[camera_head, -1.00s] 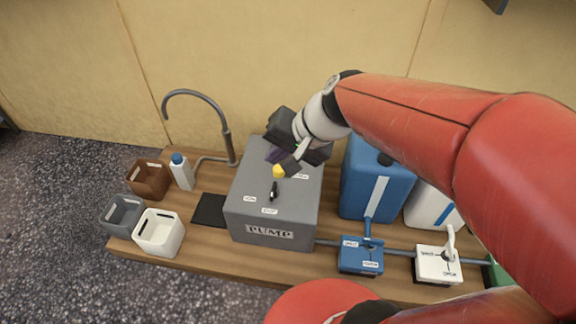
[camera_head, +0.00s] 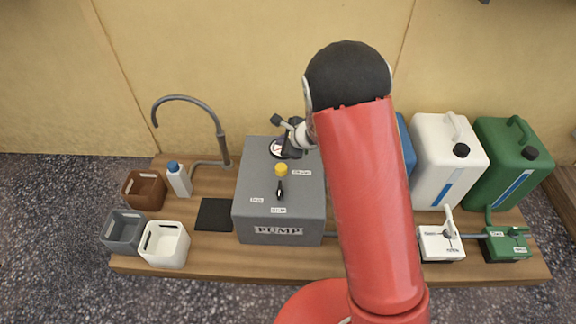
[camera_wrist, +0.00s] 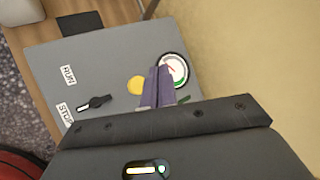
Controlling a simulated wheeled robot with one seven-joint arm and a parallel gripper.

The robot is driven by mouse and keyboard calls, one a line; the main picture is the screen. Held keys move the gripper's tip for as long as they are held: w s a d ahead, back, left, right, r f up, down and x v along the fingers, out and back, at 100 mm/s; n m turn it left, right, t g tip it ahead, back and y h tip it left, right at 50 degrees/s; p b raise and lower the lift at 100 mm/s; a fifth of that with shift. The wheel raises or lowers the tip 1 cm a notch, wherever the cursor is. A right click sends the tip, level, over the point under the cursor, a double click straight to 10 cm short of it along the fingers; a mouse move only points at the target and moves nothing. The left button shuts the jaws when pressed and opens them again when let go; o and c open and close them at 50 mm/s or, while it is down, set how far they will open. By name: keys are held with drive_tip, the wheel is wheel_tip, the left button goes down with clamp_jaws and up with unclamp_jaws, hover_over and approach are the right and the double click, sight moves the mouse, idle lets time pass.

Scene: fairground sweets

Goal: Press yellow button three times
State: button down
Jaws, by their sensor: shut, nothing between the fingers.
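The yellow button (camera_head: 281,170) stands on top of the grey pump box (camera_head: 260,222), behind a black switch (camera_head: 279,192). In the wrist view the yellow button (camera_wrist: 134,86) shows just left of my purple-grey fingers, partly covered by them. My gripper (camera_head: 290,150) is over the back part of the pump box, behind the button in the head view, beside the round gauge (camera_head: 276,148). In the wrist view my gripper (camera_wrist: 158,70) has its fingers together with nothing between them. I cannot tell how high the fingertips are above the box.
A black switch (camera_wrist: 95,103) has labels reading RUN and STOP. A white canister (camera_head: 440,165), a green canister (camera_head: 505,160) and a partly hidden blue one stand right of the box. A curved tap (camera_head: 222,135), a bottle (camera_head: 179,182) and small bins stand left.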

drive_tip(key=shift+w+d+f, duration=0.1)
drive_tip(key=shift+w+f, duration=0.05)
drive_tip(key=shift+f, duration=0.15)
drive_tip(key=shift+f, duration=0.1)
drive_tip(key=b, duration=0.6)
hover_over(284, 169)
wheel_tip(284, 169, down, 8)
drive_tip(key=shift+w+r, duration=0.1)
drive_tip(key=shift+r, duration=0.05)
drive_tip(key=shift+f+b, duration=0.35)
drive_tip(key=shift+f, duration=0.1)
drive_tip(key=shift+f, duration=0.15)
idle(1.3)
drive_tip(key=shift+f+b, duration=0.3)
drive_tip(key=shift+b, duration=0.55)
